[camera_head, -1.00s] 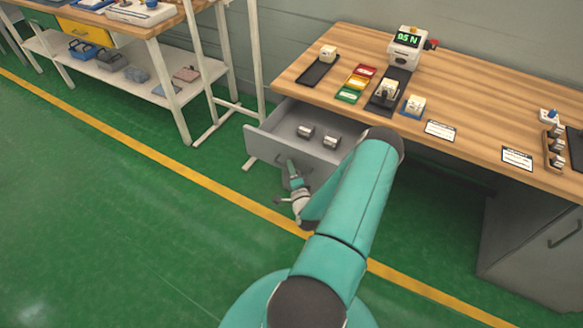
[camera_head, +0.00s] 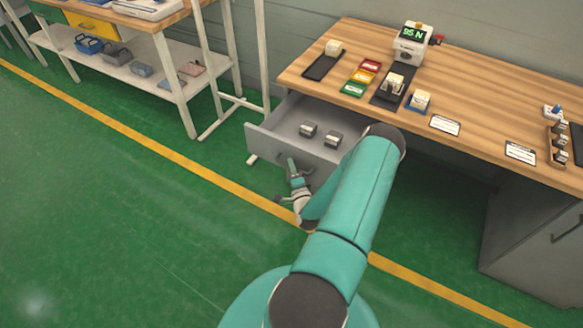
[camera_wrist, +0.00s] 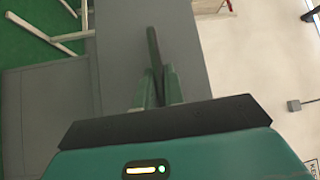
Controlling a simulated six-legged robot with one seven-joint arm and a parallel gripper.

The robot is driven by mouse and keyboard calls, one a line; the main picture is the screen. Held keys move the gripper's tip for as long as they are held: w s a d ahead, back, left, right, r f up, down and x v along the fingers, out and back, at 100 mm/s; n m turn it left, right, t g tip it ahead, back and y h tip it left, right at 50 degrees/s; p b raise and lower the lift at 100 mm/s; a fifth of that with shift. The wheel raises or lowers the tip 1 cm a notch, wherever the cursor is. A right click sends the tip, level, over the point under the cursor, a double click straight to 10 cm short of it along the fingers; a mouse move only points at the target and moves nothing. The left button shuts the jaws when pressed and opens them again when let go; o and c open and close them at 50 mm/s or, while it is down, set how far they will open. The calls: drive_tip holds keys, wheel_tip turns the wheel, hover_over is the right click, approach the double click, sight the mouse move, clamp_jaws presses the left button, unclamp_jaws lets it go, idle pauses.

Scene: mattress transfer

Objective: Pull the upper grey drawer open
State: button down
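The upper grey drawer (camera_head: 262,141) stands open under the left end of the wooden workbench, with its inside showing. My gripper (camera_head: 294,172) is at the outside of its front panel. In the wrist view, the two green fingers (camera_wrist: 158,88) are close together on the dark handle bar (camera_wrist: 153,45), which runs up from between them along the grey drawer front (camera_wrist: 120,45). The exact contact at the fingertips is partly hidden. Two small grey metal blocks (camera_head: 308,129) (camera_head: 333,139) sit in the drawer. My arm hides the drawer's right part.
The workbench top (camera_head: 470,95) holds a gauge reading 95 N (camera_head: 411,46), coloured trays (camera_head: 361,77) and labels. A second bench (camera_head: 150,80) with a lower shelf stands at the left.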

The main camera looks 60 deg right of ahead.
drive_tip(key=c, duration=1.5)
unclamp_jaws()
drive_tip(key=v, duration=1.4)
drive_tip(key=shift+d+r, duration=0.1)
